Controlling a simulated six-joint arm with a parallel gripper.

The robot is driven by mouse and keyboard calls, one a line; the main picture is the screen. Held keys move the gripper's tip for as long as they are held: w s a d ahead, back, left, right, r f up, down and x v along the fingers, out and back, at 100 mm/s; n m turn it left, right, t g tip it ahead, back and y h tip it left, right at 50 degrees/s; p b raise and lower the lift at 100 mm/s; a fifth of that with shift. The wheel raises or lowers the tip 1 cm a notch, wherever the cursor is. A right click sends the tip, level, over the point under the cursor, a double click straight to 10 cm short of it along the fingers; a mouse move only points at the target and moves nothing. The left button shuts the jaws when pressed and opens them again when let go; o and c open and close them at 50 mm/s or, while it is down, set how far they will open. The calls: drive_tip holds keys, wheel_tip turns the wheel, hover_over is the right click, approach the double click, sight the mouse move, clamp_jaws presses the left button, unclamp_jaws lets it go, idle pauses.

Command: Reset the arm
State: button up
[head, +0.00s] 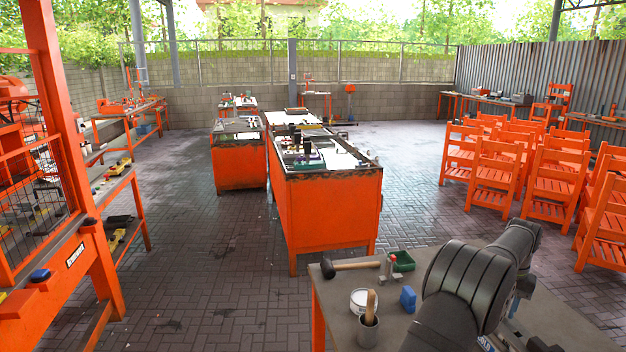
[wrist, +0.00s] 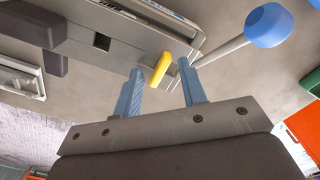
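My gripper (wrist: 160,67) shows in the wrist view with its two blue fingers apart. It is open, and I see nothing held between the fingers. A small yellow piece (wrist: 160,70) shows by the fingertips, against a grey metal device (wrist: 110,35); I cannot tell how far beyond the tips it is. In the head view my dark arm reaches over the near workbench (head: 336,330) at the lower right, and it hides most of the gripper there.
In the wrist view a blue-ended tool (wrist: 268,25) lies right of the fingers. Orange chairs (head: 495,170) stand beyond.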

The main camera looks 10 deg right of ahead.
drive_tip(key=n, duration=0.4)
drive_tip(key=shift+n, duration=0.4)
drive_tip(key=n, duration=0.5)
drive_tip(key=shift+r, duration=2.1)
drive_tip(key=shift+c, duration=0.8)
